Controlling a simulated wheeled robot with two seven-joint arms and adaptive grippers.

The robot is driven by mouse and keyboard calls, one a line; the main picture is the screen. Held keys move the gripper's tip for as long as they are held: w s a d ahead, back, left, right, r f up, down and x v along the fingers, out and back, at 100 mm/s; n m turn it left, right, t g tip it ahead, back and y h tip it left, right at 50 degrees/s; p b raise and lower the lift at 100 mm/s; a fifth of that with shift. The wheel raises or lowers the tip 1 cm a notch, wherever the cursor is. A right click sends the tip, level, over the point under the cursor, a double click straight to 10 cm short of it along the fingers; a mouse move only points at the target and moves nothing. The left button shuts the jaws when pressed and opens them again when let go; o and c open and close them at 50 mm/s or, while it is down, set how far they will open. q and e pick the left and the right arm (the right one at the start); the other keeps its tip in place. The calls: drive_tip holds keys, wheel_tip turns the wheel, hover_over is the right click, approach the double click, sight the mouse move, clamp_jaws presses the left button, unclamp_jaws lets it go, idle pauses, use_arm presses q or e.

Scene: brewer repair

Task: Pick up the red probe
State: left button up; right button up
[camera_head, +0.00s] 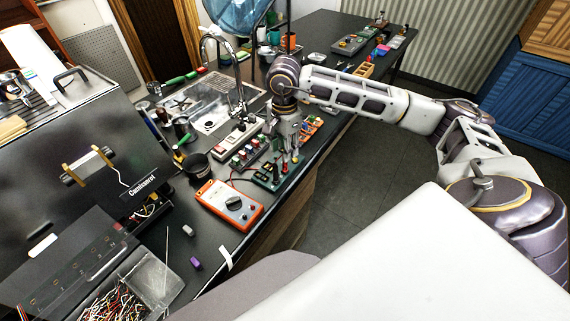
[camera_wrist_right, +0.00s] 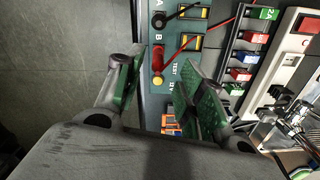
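The red probe (camera_wrist_right: 157,56) stands in the green test board (camera_wrist_right: 170,100) beside the letter B in the right wrist view, with a red lead running off to the right. A black probe (camera_wrist_right: 159,20) stands beside the letter A. My right gripper (camera_wrist_right: 160,70) is open, its green-padded fingers on either side of the red probe's area; I cannot tell whether they touch it. In the head view my right gripper (camera_head: 289,142) points down over the green board (camera_head: 268,179) at the bench edge and partly hides the probes. My left gripper is not in view.
An orange multimeter (camera_head: 230,204) lies near the board. A power strip (camera_head: 237,138) and a row of coloured modules (camera_head: 247,152) lie close behind. The sink (camera_head: 208,110) is farther back. The brewer (camera_head: 75,150) fills the left. Open floor (camera_head: 355,185) lies right of the bench.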

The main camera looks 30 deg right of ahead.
sight(285, 169)
drive_tip(key=shift+s+f+p, duration=0.1)
drive_tip(key=shift+f+p, duration=0.55)
drive_tip(key=shift+f, duration=1.7)
drive_tip(key=shift+c, duration=0.3)
clamp_jaws()
